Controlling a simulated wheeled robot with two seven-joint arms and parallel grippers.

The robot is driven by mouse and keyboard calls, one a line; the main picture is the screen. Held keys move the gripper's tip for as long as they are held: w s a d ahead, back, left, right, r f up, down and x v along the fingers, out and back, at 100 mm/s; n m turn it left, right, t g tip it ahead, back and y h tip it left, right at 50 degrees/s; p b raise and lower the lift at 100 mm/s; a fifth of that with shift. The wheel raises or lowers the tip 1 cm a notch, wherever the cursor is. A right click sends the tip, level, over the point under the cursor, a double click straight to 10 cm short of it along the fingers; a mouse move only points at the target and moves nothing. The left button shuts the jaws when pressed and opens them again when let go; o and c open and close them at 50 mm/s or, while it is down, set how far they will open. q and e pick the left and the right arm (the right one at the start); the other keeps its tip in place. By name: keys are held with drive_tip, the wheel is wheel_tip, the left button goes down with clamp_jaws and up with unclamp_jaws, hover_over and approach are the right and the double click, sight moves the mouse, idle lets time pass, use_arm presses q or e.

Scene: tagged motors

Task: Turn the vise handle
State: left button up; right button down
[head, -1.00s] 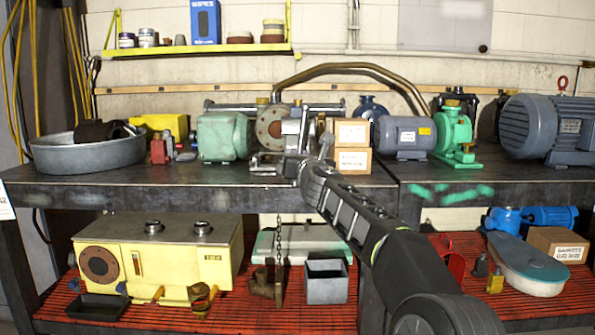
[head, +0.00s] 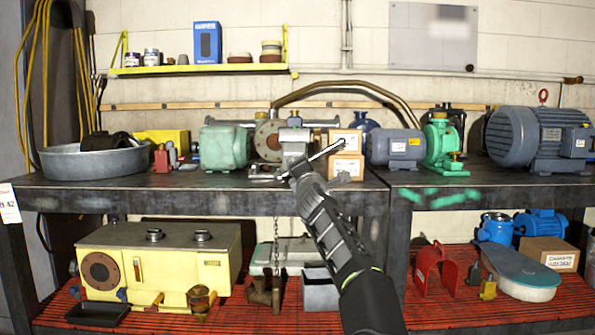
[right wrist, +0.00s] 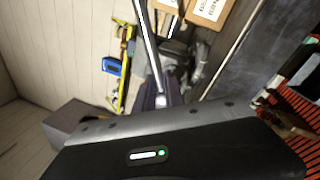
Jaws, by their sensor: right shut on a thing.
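The grey vise (head: 294,143) stands on the bench top near its front edge, left of two small boxes. Its thin, bright handle bar (head: 327,152) slants up to the right in front of the vise. My right gripper (head: 298,172) is at the bar's lower left end and is shut on it; the fingers are small and partly hidden in the head view. In the right wrist view the bar (right wrist: 150,45) runs from the top edge down to the gripper (right wrist: 160,98), with the grey vise behind it. My left gripper is not in view.
Cardboard boxes (head: 345,167) stand just right of the vise. A green motor (head: 224,147) is at its left, a blue-grey motor (head: 396,148) farther right. A brass pipe (head: 340,86) arches behind. A chain (head: 276,235) hangs below the bench edge.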

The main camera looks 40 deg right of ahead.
drive_tip(key=shift+a+f+m+b, duration=0.1)
drive_tip(key=shift+f+m+b, duration=0.2)
drive_tip(key=shift+m, duration=0.4)
drive_tip(key=shift+r, duration=0.15)
drive_tip(key=c, duration=1.6)
unclamp_jaws()
drive_tip(key=shift+s+r+h, duration=0.1)
drive_tip(key=shift+r+h, duration=0.05)
drive_tip(key=shift+h, duration=0.15)
drive_tip(key=shift+o, duration=0.7)
